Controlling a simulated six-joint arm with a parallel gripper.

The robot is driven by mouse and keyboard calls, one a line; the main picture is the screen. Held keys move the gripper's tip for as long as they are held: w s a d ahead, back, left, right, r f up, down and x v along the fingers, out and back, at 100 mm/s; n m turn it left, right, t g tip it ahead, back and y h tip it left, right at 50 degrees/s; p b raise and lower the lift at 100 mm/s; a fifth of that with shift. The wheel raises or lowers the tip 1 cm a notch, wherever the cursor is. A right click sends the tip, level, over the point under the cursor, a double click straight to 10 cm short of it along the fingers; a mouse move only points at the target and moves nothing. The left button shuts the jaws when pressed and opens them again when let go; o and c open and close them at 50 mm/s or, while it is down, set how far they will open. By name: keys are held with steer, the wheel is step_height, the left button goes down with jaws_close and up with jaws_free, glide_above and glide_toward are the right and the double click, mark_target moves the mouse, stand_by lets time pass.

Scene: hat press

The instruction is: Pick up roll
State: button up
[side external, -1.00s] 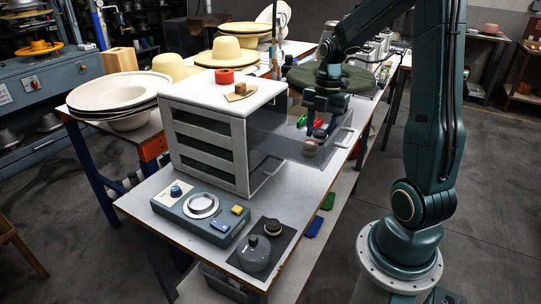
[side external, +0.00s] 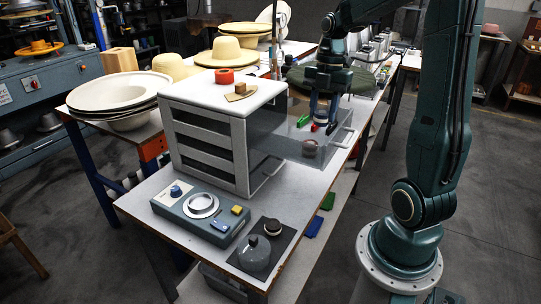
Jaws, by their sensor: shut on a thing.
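My gripper (side external: 321,118) is over the open clear drawer (side external: 341,143) that sticks out of the white cabinet's right side. It points down and is shut on a small pale tan piece, seemingly a roll (side external: 321,122), partly hidden by the fingers. A brownish round roll (side external: 310,148) sits in the front part of the drawer, apart from the gripper.
Green (side external: 302,121) and red (side external: 314,128) small items are in the drawer near my fingers. A control box (side external: 201,211) and a dark mat (side external: 277,262) occupy the table front. Hats (side external: 115,95) stand behind at left.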

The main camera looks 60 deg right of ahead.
mark_target(322, 112)
steer(key=shift+r, duration=2.1)
steer(key=shift+d, duration=0.15)
steer(key=w+d+r+m+h, duration=0.1)
steer(key=d+m, duration=0.5)
steer(key=m, duration=0.7)
steer(key=w+d+r+m+t+h, duration=0.1)
steer(key=w+d+r+m+h, duration=0.1)
steer(key=d+m, duration=0.5)
steer(key=r+m, duration=0.1)
steer(key=m, duration=0.5)
steer(key=shift+d, duration=0.2)
steer(key=shift+w+a+f, duration=0.1)
steer(key=shift+w, duration=0.1)
